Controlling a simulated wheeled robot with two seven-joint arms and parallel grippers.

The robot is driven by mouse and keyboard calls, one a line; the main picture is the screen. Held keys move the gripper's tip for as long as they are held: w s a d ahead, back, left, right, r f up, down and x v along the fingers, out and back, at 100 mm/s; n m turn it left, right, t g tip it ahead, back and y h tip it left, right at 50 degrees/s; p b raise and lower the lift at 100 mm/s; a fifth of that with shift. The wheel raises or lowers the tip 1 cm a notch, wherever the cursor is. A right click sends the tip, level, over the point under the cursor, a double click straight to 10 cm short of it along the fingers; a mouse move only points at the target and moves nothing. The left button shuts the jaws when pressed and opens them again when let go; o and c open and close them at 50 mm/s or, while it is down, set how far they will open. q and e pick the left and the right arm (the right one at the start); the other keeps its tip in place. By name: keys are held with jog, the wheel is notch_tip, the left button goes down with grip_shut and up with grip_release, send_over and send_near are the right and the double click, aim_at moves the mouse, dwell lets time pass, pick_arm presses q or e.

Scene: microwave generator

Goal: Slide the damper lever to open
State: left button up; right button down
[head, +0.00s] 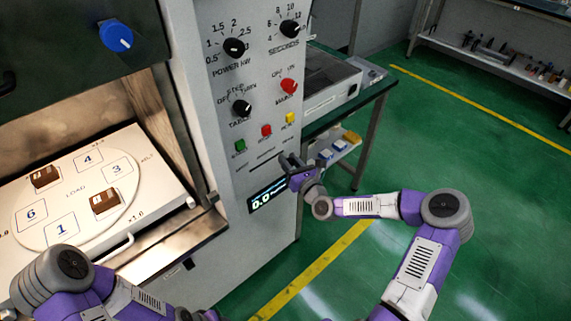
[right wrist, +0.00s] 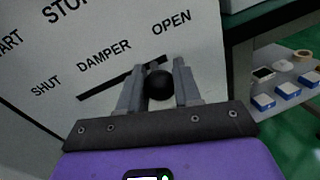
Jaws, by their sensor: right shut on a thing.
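The damper lever's round black knob (right wrist: 159,85) sits between the two grey fingers of my right gripper (right wrist: 158,88), which is shut on it. The damper slot (right wrist: 110,83) is a slanted dark line on the white panel, with SHUT at its left end and OPEN at its right. The knob appears near the OPEN end; its exact place in the slot is hard to tell behind the fingers. In the head view my right gripper (head: 290,166) is at the panel's right edge, hiding the knob. My left arm shows at lower left, but its gripper is out of view.
Above the slot are green (head: 240,145), red and yellow buttons and several black dials. A lit display (head: 266,196) is just below my right gripper. The open chamber with a white turntable plate (head: 75,195) is at left. A green-topped bench (head: 345,95) stands right of the cabinet.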

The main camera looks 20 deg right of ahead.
jog(key=shift+w+d+r, duration=0.1)
jog(key=shift+d, duration=0.2)
jog(key=c, duration=0.8)
grip_release()
jog(key=s+d+p, duration=0.1)
jog(key=s+p, duration=0.1)
jog(key=s, duration=0.5)
jog(key=shift+s, duration=0.25)
